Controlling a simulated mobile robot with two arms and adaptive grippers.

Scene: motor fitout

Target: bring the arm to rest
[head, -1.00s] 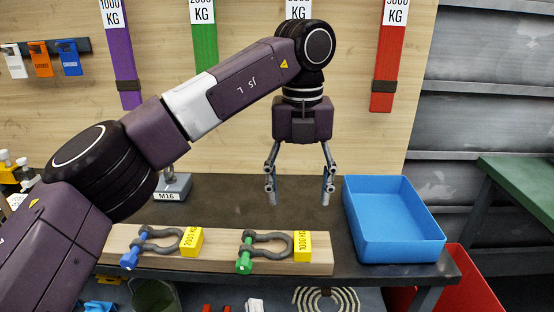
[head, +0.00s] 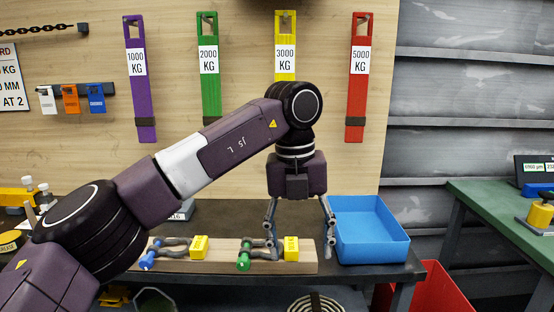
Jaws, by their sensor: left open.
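My left arm reaches in from the lower left across the workbench. My left gripper (head: 299,232) points down with its two fingers spread wide and nothing between them. Its left finger appears in front of the shackle with the green pin (head: 262,250), and its right finger overlaps the left wall of the blue bin (head: 372,250). I cannot tell how far above the bench the fingertips are. My right gripper does not show.
A wooden block (head: 220,266) on the bench (head: 240,213) holds two shackles with yellow tags; one has a blue pin (head: 148,259). Purple, green, yellow and red slings hang on the wall. A red bin (head: 445,290) stands below right. A green table (head: 490,205) is at right.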

